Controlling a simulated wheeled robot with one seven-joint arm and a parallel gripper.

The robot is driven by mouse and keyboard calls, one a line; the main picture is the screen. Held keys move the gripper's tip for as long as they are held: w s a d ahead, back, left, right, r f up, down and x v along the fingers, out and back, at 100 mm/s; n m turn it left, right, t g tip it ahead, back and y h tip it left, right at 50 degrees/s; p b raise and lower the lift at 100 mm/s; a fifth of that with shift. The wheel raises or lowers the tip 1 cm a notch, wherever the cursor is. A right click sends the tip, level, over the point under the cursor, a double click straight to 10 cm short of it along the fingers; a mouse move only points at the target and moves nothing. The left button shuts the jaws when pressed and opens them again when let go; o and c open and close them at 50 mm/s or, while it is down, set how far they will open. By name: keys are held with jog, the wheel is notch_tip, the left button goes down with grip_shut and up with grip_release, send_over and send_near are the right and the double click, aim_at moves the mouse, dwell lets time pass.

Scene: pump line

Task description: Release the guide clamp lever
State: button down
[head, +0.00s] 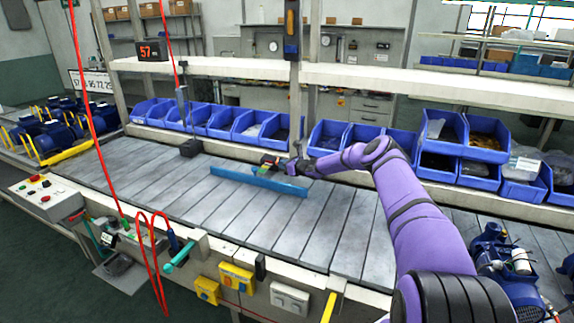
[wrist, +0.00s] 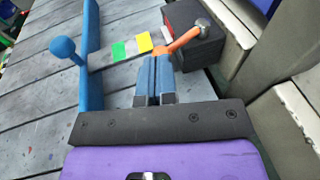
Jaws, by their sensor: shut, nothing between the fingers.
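The orange clamp lever (wrist: 184,40) shows in the wrist view, running from a round metal pivot (wrist: 203,24) down-left to my fingertips. It is on a black clamp block (wrist: 192,45) with a red patch on its left face. A grey bar with a green, white and yellow scale (wrist: 131,47) runs from the block to the blue guide rail (wrist: 91,60). My gripper (wrist: 154,60) is shut and empty, its tips at the lever's free end; I cannot tell if they touch. In the head view my gripper (head: 291,164) is beside the clamp, behind the blue rail (head: 258,181).
A blue round knob (wrist: 63,48) stands up left of the rail. Blue bins (head: 329,137) line the back of the slatted conveyor (head: 250,215). A dark hanging box (head: 191,147) is to the left. A blue pump (head: 500,255) stands at right. The conveyor's front is clear.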

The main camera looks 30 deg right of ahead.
jog(key=shift+w+a, duration=0.3)
jog(key=shift+a, duration=0.45)
jog(key=shift+w+a, duration=0.3)
jog(key=shift+a, duration=0.55)
